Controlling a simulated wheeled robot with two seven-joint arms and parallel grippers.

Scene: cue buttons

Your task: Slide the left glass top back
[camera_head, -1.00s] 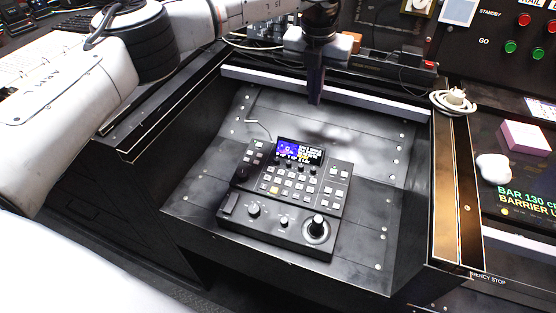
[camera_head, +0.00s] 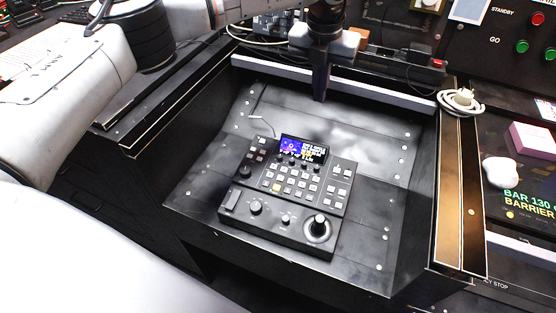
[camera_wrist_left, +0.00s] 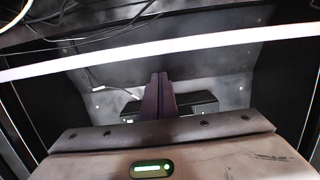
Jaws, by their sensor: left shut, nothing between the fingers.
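A long pale bar (camera_head: 390,94) spans the dark console well near its back; it looks like an edge of the left glass top. The clear pane itself I cannot make out. The bar also crosses the upper part of the left wrist view (camera_wrist_left: 230,39). My left gripper (camera_head: 319,97) points down over the back of the well, its fingers in front of the bar in the head view. I cannot tell whether they touch it. The fingers are together and empty; they also show in the left wrist view (camera_wrist_left: 158,78). My right gripper is not in view.
A black control panel (camera_head: 284,196) with a small screen, buttons and knobs lies in the well below the gripper. A coiled white cable (camera_head: 460,102) sits at the back right corner. A pink box (camera_head: 533,139) and a button panel stand farther right.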

